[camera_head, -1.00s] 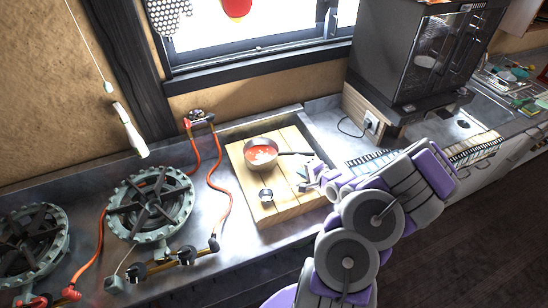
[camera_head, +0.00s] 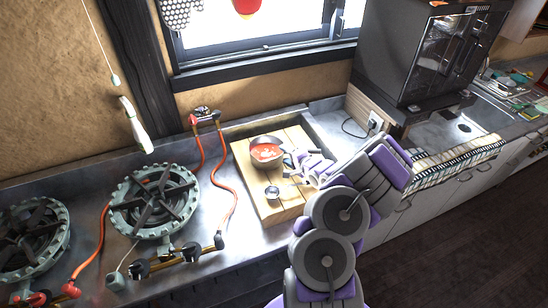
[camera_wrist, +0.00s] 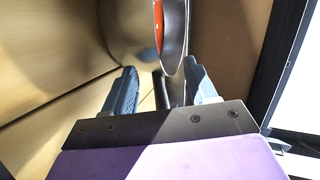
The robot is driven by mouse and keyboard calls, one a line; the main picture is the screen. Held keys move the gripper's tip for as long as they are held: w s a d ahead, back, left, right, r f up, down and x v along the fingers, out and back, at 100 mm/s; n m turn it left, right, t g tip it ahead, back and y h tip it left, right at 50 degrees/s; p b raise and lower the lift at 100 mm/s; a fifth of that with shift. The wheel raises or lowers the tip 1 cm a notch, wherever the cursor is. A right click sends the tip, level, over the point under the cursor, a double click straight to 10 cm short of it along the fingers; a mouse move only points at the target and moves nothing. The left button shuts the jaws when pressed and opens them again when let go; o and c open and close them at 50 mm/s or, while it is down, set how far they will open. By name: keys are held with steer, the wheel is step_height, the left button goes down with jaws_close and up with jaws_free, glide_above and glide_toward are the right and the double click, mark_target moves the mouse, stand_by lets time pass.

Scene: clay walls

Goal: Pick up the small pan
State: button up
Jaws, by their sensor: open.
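The small pan (camera_head: 266,152) is a metal pan with red contents, standing on the wooden board (camera_head: 246,180). In the wrist view the pan (camera_wrist: 128,35) is at the top middle, close ahead of my gripper (camera_wrist: 162,86). The two fingers are apart. A dark bar, seemingly the pan's handle (camera_wrist: 160,92), runs between them; I cannot tell whether either finger touches it. In the head view my gripper (camera_head: 298,166) is just right of the pan and hides its handle.
A small metal cup (camera_head: 271,192) stands on the board in front of the pan. A gas burner (camera_head: 155,203) with orange hoses (camera_head: 228,185) is to the left. A dark oven (camera_head: 430,55) stands at the right, and a window (camera_head: 265,30) is behind.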

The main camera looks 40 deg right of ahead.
steer(key=shift+w+f, duration=0.25)
steer(key=shift+w, duration=0.05)
steer(key=shift+w+d+f, duration=0.1)
steer(key=shift+d, duration=0.15)
steer(key=shift+d+f, duration=0.2)
steer(key=shift+d, duration=0.9)
steer(key=shift+c, duration=1)
steer(key=shift+a+r, duration=0.25)
steer(key=shift+a, duration=0.45)
steer(key=shift+c, duration=1.4)
steer(key=shift+a, duration=0.4)
steer(key=c, duration=0.3)
steer(key=shift+d, duration=0.25)
jaws_close()
steer(key=shift+d+f, duration=0.15)
steer(key=shift+d, duration=0.25)
